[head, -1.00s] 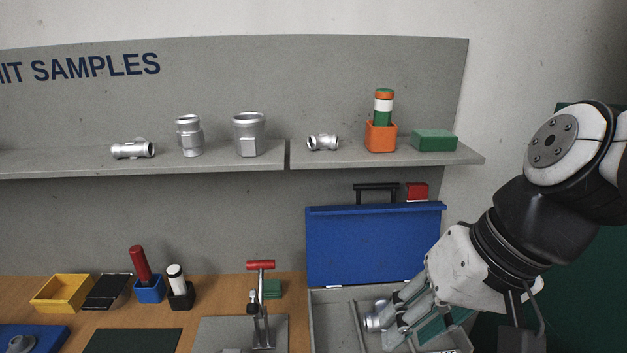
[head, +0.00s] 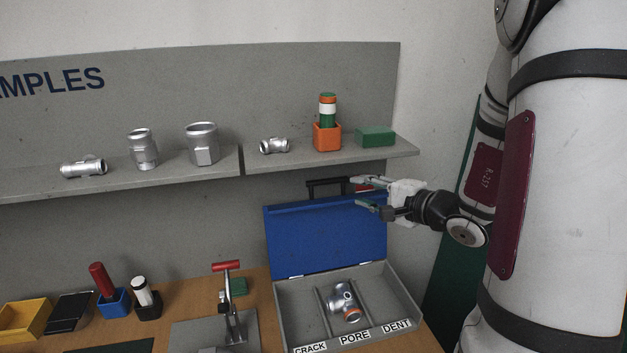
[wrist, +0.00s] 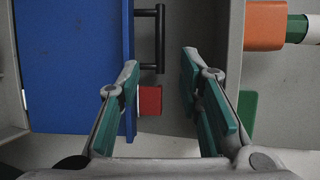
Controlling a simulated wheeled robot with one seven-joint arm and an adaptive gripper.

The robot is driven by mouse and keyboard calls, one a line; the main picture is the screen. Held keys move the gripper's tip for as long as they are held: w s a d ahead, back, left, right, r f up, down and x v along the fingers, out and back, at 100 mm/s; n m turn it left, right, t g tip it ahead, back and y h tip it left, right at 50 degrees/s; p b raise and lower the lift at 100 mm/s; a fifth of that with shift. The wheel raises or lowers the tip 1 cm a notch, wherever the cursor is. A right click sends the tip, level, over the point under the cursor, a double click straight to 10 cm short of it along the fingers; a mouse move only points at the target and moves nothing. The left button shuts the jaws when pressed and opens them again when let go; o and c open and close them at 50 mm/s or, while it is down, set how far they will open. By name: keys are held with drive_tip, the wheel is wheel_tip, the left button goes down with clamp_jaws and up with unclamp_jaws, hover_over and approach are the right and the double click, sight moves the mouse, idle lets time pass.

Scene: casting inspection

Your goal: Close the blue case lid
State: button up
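The blue case lid (head: 325,238) stands open and upright behind the grey case (head: 285,313) in the head view. A black handle (head: 325,188) shows above its top edge. In the wrist view the lid (wrist: 72,65) fills the left side, with the handle (wrist: 158,38) and a red block (wrist: 150,100) near its edge. My gripper (head: 362,192) is at the lid's upper right corner, fingers apart. In the wrist view the gripper (wrist: 160,75) is open, its left finger over the lid's edge and its right finger beyond it. I cannot tell whether it touches the lid.
The case has compartments marked CRACK, PORE and DENT; metal fittings (head: 345,300) lie in the middle one. A shelf (head: 330,157) above holds an orange cup (head: 327,137) and a green block (head: 375,136). A red-handled clamp (head: 228,300) stands left of the case.

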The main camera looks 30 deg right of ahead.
sight(329, 182)
drive_tip(key=p+x, duration=0.1)
drive_tip(key=x, duration=1.2)
drive_tip(key=shift+w+f, duration=0.1)
drive_tip(key=shift+w, duration=0.3)
clamp_jaws()
